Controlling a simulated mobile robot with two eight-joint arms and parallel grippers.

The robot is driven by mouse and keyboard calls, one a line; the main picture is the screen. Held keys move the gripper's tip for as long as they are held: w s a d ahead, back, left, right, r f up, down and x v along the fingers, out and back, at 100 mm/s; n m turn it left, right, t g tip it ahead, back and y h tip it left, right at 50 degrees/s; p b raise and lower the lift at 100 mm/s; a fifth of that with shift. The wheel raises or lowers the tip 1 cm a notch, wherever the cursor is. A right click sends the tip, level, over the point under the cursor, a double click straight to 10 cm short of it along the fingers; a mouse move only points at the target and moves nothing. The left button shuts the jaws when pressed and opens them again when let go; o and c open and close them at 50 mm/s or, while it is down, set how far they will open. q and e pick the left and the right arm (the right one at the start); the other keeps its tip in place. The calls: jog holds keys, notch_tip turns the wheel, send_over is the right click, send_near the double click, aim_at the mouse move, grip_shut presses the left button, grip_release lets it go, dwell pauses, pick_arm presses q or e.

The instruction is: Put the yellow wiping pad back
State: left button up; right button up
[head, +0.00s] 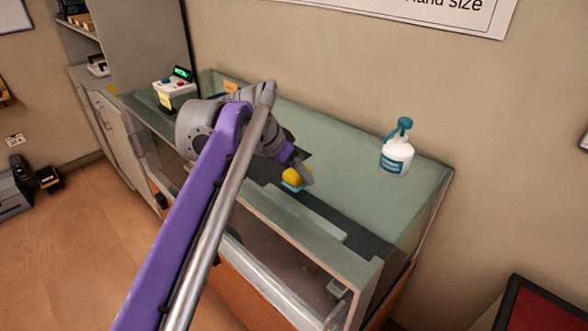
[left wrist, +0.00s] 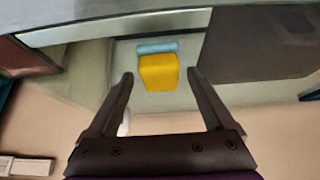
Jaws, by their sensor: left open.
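The yellow wiping pad (head: 293,177), with a light blue layer on one side, is on the glass-topped case (head: 345,150) in the head view. The pad also shows in the left wrist view (left wrist: 159,74), with its blue strip along the upper edge. My left gripper (head: 301,169) is right at the pad, pointing down to it. In the left wrist view my left gripper (left wrist: 160,77) is open, with one finger to each side of the pad and a gap on both sides. How deep the fingers reach is hard to tell. My right gripper is out of view.
A white pump bottle with a teal top (head: 397,150) stands at the right on the case. A small white device with buttons (head: 174,92) stands at its far left end. A dark strip (head: 345,222) runs along the case top.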

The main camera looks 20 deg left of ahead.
pick_arm(q)
jog(key=shift+r, duration=0.1)
jog(key=p+v, duration=0.1)
jog(key=v, duration=1.1)
jog(key=shift+p, duration=0.4)
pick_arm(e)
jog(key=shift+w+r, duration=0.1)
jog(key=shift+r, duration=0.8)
